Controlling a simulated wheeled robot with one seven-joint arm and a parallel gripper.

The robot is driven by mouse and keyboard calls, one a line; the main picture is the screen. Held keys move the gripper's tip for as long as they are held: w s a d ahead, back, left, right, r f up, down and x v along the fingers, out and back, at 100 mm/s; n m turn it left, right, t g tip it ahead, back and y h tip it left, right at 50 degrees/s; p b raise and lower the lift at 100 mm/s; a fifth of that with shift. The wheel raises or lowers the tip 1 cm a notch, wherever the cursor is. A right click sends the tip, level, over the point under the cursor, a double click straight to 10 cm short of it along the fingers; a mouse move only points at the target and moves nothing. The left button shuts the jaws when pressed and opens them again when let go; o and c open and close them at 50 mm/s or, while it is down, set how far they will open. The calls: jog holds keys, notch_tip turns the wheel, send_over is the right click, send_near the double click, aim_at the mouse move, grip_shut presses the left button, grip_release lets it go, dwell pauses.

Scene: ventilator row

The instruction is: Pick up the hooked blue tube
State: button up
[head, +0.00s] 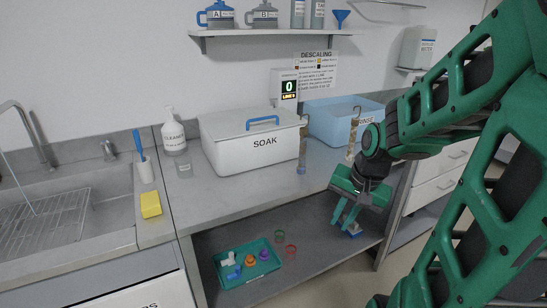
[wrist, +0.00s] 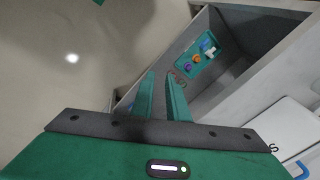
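I cannot tell for sure which is the hooked blue tube. My gripper (head: 345,218) is open, low in front of the counter, below and right of the left tube. In the wrist view my gripper (wrist: 162,80) has nothing between its fingers.
The SOAK bin (head: 228,155) and RINSE bin (head: 325,122) stand on the counter. On the lower shelf are a green tray (head: 232,283) with small fittings, red and green rings, and a blue item (head: 354,234) near my fingertips. A sink (head: 60,215) is at left.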

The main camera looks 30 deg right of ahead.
jog(key=w+a+f+m+t+y, duration=0.1)
jog(key=w+m+t+y, duration=0.3)
jog(key=w, duration=0.6)
jog(key=m+t+h, duration=0.3)
jog(key=m+t, duration=0.8)
jog(key=m, duration=1)
send_near(308, 121)
jog(key=shift+h, duration=0.3)
jog(key=w, duration=1)
jog(key=shift+w+a+r, duration=0.1)
jog(key=shift+w+a, duration=0.1)
jog(key=shift+a, duration=0.05)
jog(key=shift+c, duration=0.6)
grip_shut()
